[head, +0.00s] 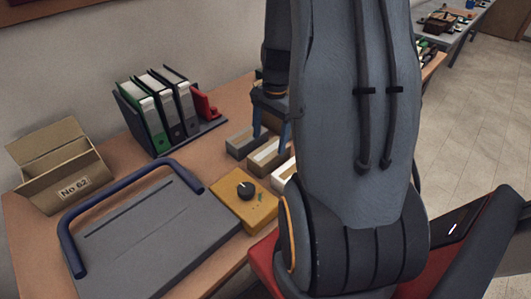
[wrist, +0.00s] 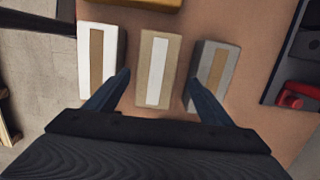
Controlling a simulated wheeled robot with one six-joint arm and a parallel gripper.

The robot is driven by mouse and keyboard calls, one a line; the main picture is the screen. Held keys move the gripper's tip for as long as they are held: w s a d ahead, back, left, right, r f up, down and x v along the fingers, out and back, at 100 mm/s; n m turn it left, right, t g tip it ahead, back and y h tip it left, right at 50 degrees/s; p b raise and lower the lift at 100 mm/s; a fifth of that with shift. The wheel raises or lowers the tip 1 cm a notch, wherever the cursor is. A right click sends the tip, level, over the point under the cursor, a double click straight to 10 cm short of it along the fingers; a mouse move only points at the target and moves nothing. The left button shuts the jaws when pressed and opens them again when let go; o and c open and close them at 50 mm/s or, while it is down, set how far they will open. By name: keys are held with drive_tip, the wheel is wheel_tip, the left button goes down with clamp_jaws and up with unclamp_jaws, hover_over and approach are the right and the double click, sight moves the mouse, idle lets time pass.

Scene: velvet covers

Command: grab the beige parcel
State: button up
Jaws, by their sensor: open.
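The beige parcel (wrist: 146,90) has a white strip on top and lies between two other parcels in the wrist view. In the head view the beige parcel (head: 268,158) lies on the desk, partly behind my gripper. My gripper (wrist: 157,76) is open and empty. In the wrist view its left finger shows by the gap between the beige and white parcels. Its right finger overlaps the near edge of the grey parcel. In the head view my gripper (head: 271,136) points down over the parcels. Its height above them is hard to tell.
A white parcel (wrist: 84,64) and a grey parcel (wrist: 223,68) flank the beige one closely. A yellow box with a black knob (head: 230,205), a grey case with a blue handle (head: 150,240), binders (head: 172,120) and a cardboard box (head: 70,170) share the desk.

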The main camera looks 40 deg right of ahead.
sight(270, 149)
drive_tip(key=shift+s+a+f+p, duration=0.15)
drive_tip(key=shift+f+p, duration=0.2)
drive_tip(key=shift+f, duration=0.7)
drive_tip(key=shift+s+a+f+p, duration=0.1)
drive_tip(key=shift+f+p, duration=0.2)
drive_tip(key=shift+f, duration=0.7)
drive_tip(key=shift+s+a+f+p, duration=0.15)
drive_tip(key=shift+f+p, duration=0.2)
drive_tip(key=shift+f, duration=0.7)
drive_tip(key=shift+d, duration=0.1)
drive_tip(key=c, duration=1.5)
